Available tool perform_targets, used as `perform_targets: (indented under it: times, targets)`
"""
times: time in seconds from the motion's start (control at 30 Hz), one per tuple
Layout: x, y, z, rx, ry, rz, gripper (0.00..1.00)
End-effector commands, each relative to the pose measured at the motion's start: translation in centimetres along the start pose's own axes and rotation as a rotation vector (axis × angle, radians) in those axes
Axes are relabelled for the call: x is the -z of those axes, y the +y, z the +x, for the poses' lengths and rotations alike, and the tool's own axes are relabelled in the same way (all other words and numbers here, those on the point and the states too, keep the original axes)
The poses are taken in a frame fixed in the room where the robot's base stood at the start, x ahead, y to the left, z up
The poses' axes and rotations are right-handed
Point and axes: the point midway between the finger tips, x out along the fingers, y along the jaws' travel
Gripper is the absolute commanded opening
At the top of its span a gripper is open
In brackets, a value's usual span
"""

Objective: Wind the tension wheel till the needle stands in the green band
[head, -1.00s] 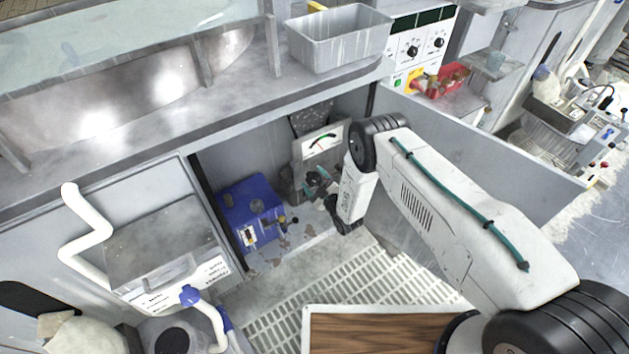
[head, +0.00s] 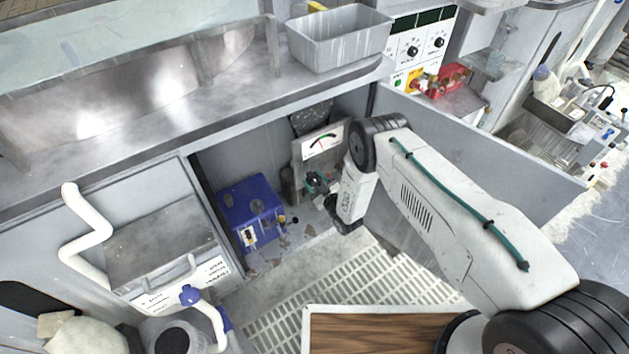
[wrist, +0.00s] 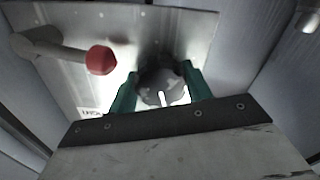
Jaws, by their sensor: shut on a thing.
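The tension wheel (wrist: 160,82) is a dark round knob on a metal plate in the wrist view. My gripper (wrist: 157,90) is shut on it, with one teal finger on each side. In the head view my gripper (head: 318,183) reaches into the open cabinet and mostly hides the wheel. The gauge (head: 322,142) is a white dial above the gripper, with a coloured arc that has green and red parts. Its thin needle stands near upright, but it is too small to tell whether it is within the green band.
A lever with a red knob (wrist: 101,60) sticks out close to the wheel. A blue box (head: 251,212) stands left of my gripper in the cabinet. The open cabinet door (head: 480,140) is to the right of my arm. A grey tub (head: 338,45) sits on the ledge above.

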Motion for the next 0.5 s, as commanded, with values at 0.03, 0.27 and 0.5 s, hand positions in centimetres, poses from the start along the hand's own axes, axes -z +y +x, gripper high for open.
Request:
perform_targets:
  times: [0.03,0.27,0.5]
  targets:
    - [-0.01,-0.02,-0.02,0.0,0.0,0.038,0.27]
    - [-0.01,-0.03,-0.03,0.0,0.0,0.211,0.27]
    - [-0.01,-0.04,-0.03,0.0,0.0,0.334,0.27]
